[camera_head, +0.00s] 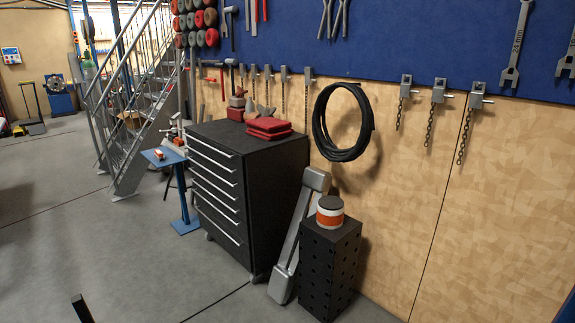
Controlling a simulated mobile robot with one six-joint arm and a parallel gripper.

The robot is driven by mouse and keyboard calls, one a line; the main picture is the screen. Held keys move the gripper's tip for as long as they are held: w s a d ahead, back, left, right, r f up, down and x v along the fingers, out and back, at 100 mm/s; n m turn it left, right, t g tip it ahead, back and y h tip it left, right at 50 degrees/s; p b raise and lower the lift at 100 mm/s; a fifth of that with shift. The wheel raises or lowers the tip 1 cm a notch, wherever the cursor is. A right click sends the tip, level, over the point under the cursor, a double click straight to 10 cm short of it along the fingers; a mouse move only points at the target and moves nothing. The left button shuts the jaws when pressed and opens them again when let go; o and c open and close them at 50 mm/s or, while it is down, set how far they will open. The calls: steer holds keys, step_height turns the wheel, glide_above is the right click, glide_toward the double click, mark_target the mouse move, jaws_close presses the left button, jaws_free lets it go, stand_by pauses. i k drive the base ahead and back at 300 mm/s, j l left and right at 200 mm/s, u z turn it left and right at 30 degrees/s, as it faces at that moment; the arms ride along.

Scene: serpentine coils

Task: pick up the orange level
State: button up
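I cannot clearly make out an orange level. A small orange-and-white object (160,155) lies on a small blue stand (170,158) left of the black drawer cabinet; it is too small to identify. An orange-and-white round tub (330,214) with a dark lid stands on a black perforated block (330,262) at the right; it does not look like a level. I cannot recognise my gripper in this view. A short dark bar shows at the bottom edge, left of centre; I cannot tell what it is.
The black drawer cabinet (250,165) on casters bears red folded items (268,127). A grey metal piece (298,235) leans between it and the block. A black cable coil (343,122) hangs on the wooden wall. Metal stairs (135,110) stand behind. Grey floor is clear at left and front.

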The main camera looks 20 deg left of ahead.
mark_target(159, 155)
steer(key=i+j+u, duration=0.7)
steer(key=i+u, duration=0.25)
steer(key=i, duration=0.25)
steer(key=i+u, duration=0.45)
steer(key=i, duration=0.2)
steer(key=i+l+u, duration=0.2)
steer(key=i+u, duration=0.25)
steer(key=i, duration=0.2)
steer(key=i+l+u, duration=0.45)
steer(key=i+l+z, duration=0.2)
steer(key=i, duration=0.35)
steer(key=i+z, duration=0.2)
steer(key=i, duration=0.35)
steer(key=i+j+z, duration=0.2)
steer(key=i, duration=0.35)
steer(key=i+z, duration=0.2)
steer(key=i, duration=0.35)
steer(key=i+j+z, duration=0.2)
steer(key=i, duration=0.55)
